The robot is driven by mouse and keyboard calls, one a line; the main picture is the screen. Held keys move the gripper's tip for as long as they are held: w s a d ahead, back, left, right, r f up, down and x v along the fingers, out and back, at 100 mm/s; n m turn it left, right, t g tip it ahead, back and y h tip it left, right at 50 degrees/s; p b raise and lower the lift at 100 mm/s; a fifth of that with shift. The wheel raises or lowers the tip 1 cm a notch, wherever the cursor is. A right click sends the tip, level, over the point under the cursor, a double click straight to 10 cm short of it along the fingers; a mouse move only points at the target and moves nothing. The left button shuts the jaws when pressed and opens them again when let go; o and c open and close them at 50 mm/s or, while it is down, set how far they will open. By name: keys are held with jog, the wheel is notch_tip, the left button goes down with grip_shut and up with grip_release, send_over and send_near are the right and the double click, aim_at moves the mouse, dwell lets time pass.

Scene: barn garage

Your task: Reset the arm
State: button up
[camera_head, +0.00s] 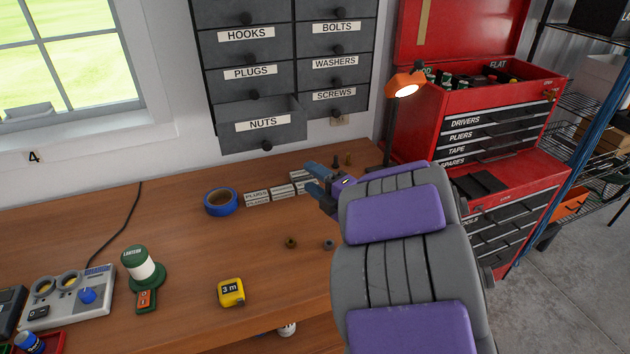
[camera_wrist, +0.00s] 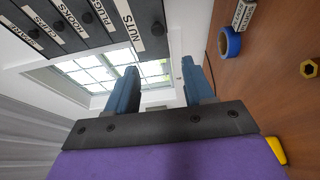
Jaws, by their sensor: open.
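My arm, grey with purple pads, reaches up from the lower right of the head view over the workbench. My gripper (camera_head: 318,178) has blue fingers and is beside the small labelled boxes at the back of the bench. In the wrist view the two blue fingers of my gripper (camera_wrist: 160,92) stand apart with nothing between them. The window shows beyond them. The grey drawer cabinet (camera_head: 250,80) hangs on the wall above, and its NUTS drawer (camera_head: 262,125) is pulled out. The NUTS drawer also shows in the wrist view (camera_wrist: 128,24).
The wooden bench (camera_head: 190,260) carries blue tape (camera_head: 220,202), PLUGS boxes (camera_head: 257,197), two loose nuts (camera_head: 291,242), a yellow tape measure (camera_head: 231,292) and a lantern (camera_head: 143,268). An orange lamp (camera_head: 405,84) and red tool chest (camera_head: 490,120) stand at right.

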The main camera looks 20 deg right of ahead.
jog(key=s+d+m+g+h, duration=0.2)
jog(key=d+m+g+h, duration=0.1)
jog(key=d+m+h, duration=0.45)
jog(key=s+f+m+g+h, duration=0.4)
jog(key=s+m, duration=0.4)
jog(key=s+a+f+m+g+y, duration=0.1)
jog(key=s+a+m+g, duration=0.1)
jog(key=s+a, duration=0.3)
jog(key=s+a+f+m+g+y, duration=0.1)
jog(key=s+a+g, duration=0.4)
jog(key=s, duration=0.9)
jog(key=s+a+f+m+g+y, duration=0.1)
jog(key=s+a+m+g, duration=0.3)
jog(key=s, duration=0.5)
jog(key=shift+s+a+f+y, duration=0.3)
jog(key=shift+a+y, duration=0.1)
jog(key=shift+y, duration=0.35)
